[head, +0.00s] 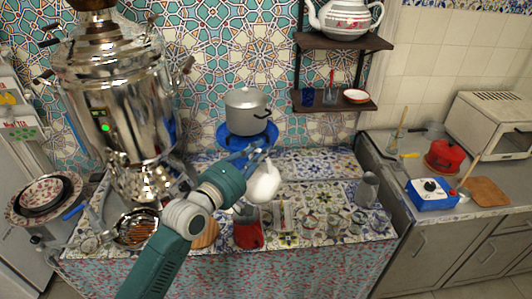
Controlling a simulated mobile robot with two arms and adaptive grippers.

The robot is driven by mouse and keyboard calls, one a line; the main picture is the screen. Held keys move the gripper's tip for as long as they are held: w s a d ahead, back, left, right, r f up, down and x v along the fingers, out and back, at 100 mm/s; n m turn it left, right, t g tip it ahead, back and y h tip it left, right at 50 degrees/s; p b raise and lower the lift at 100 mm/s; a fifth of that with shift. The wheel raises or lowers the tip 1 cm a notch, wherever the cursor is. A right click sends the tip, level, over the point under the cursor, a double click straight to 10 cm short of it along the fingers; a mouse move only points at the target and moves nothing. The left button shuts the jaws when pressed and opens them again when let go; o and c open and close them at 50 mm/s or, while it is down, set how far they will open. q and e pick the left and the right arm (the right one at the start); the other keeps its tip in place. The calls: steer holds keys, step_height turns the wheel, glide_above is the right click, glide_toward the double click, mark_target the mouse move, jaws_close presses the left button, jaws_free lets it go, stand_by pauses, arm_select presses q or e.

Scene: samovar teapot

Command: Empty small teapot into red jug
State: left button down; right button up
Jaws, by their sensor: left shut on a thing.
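My left gripper (256,157) is shut on a small white teapot (264,184) and holds it above the tiled table. The fingers hide part of the teapot, so its lid and its full tilt are hard to make out. A red vessel (248,236), which looks like the red jug, stands near the table's front edge, below and slightly left of the teapot in the picture. Its upper part is partly hidden, and the teapot appears apart from it. My right gripper is not in view.
A large samovar (117,105) stands at the left. A grey pot (247,111) sits at the back behind the teapot. Several glasses and a grey pitcher (367,189) stand to the right. Shelves (335,103) hang above. A red pot (445,156) is on the right counter.

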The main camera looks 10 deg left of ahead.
arm_select(q)
steer(key=shift+w+a+r+n, duration=0.15)
steer(key=shift+w+a+n, duration=0.2)
steer(key=shift+a, duration=0.35)
steer(key=shift+w+a+r+n, duration=0.2)
steer(key=shift+a+n, duration=0.15)
steer(key=shift+a, duration=0.3)
steer(key=shift+w+a+n, duration=0.3)
steer(key=shift+a+n, duration=0.1)
steer(key=shift+a, duration=0.3)
steer(key=shift+w+a+n, duration=0.3)
steer(key=shift+a+n, duration=0.1)
steer(key=shift+a, duration=0.3)
steer(key=shift+d, duration=0.1)
stand_by(1.7)
